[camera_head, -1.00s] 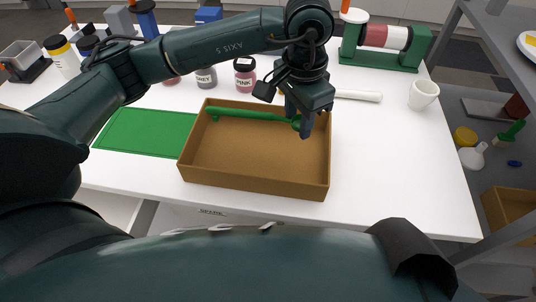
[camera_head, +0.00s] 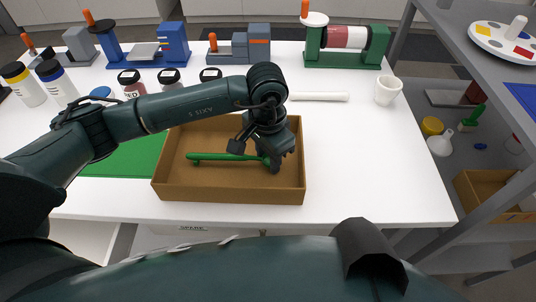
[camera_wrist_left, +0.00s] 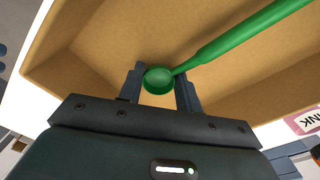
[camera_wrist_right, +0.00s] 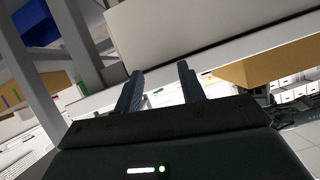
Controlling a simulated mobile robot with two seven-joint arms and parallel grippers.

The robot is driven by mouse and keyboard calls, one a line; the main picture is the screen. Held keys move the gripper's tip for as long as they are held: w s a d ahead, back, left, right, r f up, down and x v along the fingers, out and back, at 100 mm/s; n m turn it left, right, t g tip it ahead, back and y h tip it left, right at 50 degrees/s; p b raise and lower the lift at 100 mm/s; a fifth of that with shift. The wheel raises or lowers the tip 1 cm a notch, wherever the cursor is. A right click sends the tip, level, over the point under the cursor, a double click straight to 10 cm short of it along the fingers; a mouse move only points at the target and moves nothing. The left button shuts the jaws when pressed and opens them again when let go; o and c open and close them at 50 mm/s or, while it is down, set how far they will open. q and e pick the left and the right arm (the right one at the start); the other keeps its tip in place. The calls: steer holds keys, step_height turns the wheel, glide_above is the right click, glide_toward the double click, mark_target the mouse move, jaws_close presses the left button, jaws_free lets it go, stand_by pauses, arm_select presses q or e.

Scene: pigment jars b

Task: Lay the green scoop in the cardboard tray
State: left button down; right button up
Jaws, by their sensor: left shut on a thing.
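The green scoop (camera_head: 222,157) lies nearly level inside the walls of the cardboard tray (camera_head: 228,193). My left gripper (camera_head: 270,163) reaches down into the tray's right part and is shut on the scoop's bowl end. In the left wrist view the round bowl of the scoop (camera_wrist_left: 158,80) sits between the fingers, with its handle running up to the right over the tray floor. I cannot tell whether the scoop touches the floor. My right gripper (camera_wrist_right: 158,88) shows only in its own wrist view, with its fingers apart and nothing between them.
A green mat (camera_head: 125,158) lies left of the tray. Several lidded jars (camera_head: 130,82) stand behind it. A white cylinder (camera_head: 320,96) and a white cup (camera_head: 388,90) are to the right. The table right of the tray (camera_head: 370,160) is clear.

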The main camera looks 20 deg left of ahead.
arm_select(q)
steer(key=c, duration=1.4)
jaws_free()
steer(key=shift+f, duration=0.15)
steer(key=o, duration=0.4)
steer(key=shift+o, duration=0.2)
arm_select(e)
steer(key=shift+d+r, duration=0.1)
steer(key=shift+r, duration=0.2)
arm_select(q)
steer(key=shift+r, duration=0.3)
step_height(320, 180, up, 12)
arm_select(e)
steer(key=shift+w+f, duration=0.1)
steer(key=shift+w, duration=0.05)
